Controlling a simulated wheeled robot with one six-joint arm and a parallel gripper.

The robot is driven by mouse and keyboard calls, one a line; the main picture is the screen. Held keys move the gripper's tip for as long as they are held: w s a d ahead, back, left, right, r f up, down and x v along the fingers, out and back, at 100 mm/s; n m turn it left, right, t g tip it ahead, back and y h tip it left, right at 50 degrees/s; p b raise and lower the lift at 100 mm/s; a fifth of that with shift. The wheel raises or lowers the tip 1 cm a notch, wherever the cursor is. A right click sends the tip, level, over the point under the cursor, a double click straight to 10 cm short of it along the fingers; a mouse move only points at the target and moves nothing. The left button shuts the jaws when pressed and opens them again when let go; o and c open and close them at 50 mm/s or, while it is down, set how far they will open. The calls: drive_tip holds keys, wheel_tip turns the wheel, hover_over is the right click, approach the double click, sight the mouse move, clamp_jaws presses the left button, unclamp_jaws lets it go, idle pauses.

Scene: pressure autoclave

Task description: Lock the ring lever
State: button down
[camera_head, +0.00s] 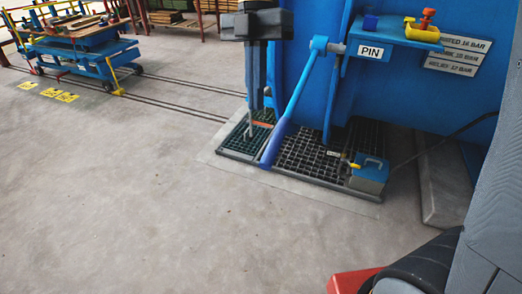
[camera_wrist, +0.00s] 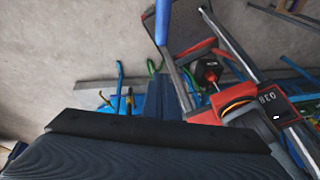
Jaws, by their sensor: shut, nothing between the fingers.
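The ring lever (camera_head: 292,105) is a long blue bar. It slants down and left from a round blue pivot (camera_head: 319,43) on the blue autoclave, ending in a darker blue grip above the floor grating. My gripper (camera_head: 256,106) is dark grey, points down and is shut and empty. It appears just left of the lever with a gap between them; their depth apart is unclear. A blue bar end, likely the lever grip (camera_wrist: 162,22), shows at the top of the wrist view. A blue bracket labelled PIN (camera_head: 370,52) sits right of the pivot.
A yellow and orange part (camera_head: 424,26) rests on the bracket. A blue and grey box (camera_head: 369,173) stands on the grating (camera_head: 310,155). A blue cart (camera_head: 80,50) stands at the far left.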

drive_tip(key=shift+a+r, duration=0.1)
drive_tip(key=shift+s, duration=0.1)
idle(0.3)
drive_tip(key=p, duration=0.2)
hover_over(262, 161)
drive_tip(key=f, duration=1.1)
drive_tip(key=shift+s+a+f, duration=0.2)
drive_tip(key=shift+s+a, duration=0.15)
drive_tip(key=shift+w+d+f, duration=0.15)
drive_tip(key=shift+f, duration=0.25)
drive_tip(key=shift+w+d+f, duration=0.15)
drive_tip(key=shift+f, duration=0.2)
